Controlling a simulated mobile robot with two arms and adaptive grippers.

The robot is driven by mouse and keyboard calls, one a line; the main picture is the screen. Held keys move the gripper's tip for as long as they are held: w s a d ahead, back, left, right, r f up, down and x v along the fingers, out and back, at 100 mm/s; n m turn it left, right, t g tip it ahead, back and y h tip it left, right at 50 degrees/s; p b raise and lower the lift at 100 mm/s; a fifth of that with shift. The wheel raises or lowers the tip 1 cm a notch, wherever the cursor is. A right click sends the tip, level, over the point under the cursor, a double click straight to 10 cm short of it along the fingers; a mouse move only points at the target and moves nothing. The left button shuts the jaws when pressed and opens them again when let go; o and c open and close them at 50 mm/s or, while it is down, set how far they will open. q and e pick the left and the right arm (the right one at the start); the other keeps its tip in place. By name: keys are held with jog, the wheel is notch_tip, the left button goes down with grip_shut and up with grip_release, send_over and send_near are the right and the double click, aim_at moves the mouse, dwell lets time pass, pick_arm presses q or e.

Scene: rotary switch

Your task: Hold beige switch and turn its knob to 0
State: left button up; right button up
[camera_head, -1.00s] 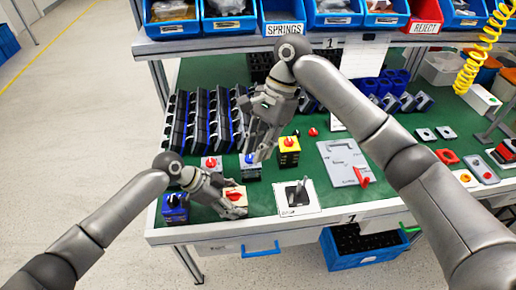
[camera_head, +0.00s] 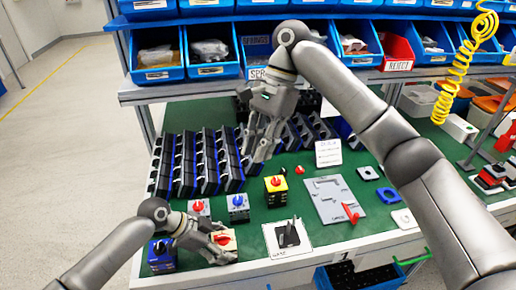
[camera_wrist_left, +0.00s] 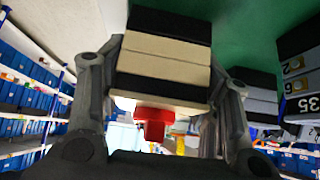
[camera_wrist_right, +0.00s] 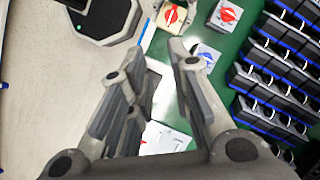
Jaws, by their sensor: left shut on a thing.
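The beige switch (camera_head: 223,242) with its red knob is near the front edge of the green table. My left gripper (camera_head: 216,243) is shut on it, one finger on each side. In the left wrist view the switch's beige and black layered body (camera_wrist_left: 165,60) fills the space between the fingers, and the red knob (camera_wrist_left: 153,122) points toward the palm. My right gripper (camera_head: 260,148) is open and empty, above the table behind the switches. In the right wrist view its fingers (camera_wrist_right: 150,80) are apart with nothing between them.
A white-and-red switch (camera_head: 198,208), a blue-grey switch (camera_head: 238,206), a yellow switch (camera_head: 276,190) and a blue switch (camera_head: 162,255) stand nearby. A black fixture on a white sheet (camera_head: 288,237) lies right of the beige switch. Racks of dark parts (camera_head: 200,160) stand behind.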

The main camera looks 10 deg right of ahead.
aim_at(225, 235)
jog(key=s+a+f+m+t, duration=0.1)
jog(key=a+f+m, duration=0.1)
jog(key=f, duration=0.6)
jog(key=s+a+f+m, duration=0.1)
jog(key=a+f+m, duration=0.1)
jog(key=a+f, duration=0.2)
jog(key=s+a+f+m+t, duration=0.1)
jog(key=a+f+m, duration=0.2)
jog(key=f, duration=0.8)
jog(key=shift+s+a+f+t+y, duration=0.1)
jog(key=shift+s+f+t+y, duration=0.2)
jog(key=shift+f, duration=0.05)
grip_shut()
